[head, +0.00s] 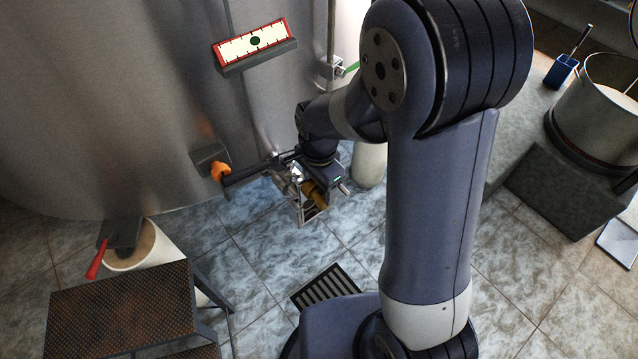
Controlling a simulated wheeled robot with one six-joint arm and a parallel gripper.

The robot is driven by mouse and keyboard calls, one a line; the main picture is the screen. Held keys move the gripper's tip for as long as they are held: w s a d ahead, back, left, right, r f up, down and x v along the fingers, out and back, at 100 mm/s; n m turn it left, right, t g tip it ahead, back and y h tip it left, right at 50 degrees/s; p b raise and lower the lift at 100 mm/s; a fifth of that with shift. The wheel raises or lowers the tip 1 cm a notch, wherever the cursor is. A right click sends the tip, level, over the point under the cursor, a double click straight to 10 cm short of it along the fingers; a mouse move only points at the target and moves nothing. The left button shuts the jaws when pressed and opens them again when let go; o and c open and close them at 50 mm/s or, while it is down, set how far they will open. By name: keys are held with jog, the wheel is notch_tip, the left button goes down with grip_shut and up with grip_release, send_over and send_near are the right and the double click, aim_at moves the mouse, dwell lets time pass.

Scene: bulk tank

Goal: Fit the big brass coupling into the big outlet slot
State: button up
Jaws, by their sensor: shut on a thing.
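My gripper (308,203) is low beside the steel tank, just above the tiled floor. It is shut on a brass-coloured cylindrical piece (316,194), which looks like the big brass coupling. The jaws and wrist hide part of it. A dark bracket (208,155) with an orange part (220,171) is on the tank wall to the left of my gripper. A dark bar (248,171) runs from near the orange part toward the gripper. I cannot tell whether they touch, and I cannot clearly make out the big outlet slot.
The tank wall (110,110) fills the upper left, with a red-framed gauge (254,42). A red-handled fitting (98,258) and a perforated step (120,310) stand lower left. A floor drain (325,287) lies below the gripper. A pot (597,105) and blue holder (561,72) are at right.

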jog(key=shift+f+b, duration=0.45)
jog(key=shift+f, duration=0.1)
jog(key=o, duration=1.3)
jog(key=shift+c, duration=0.2)
notch_tip(320, 180, up, 13)
jog(key=p, duration=0.2)
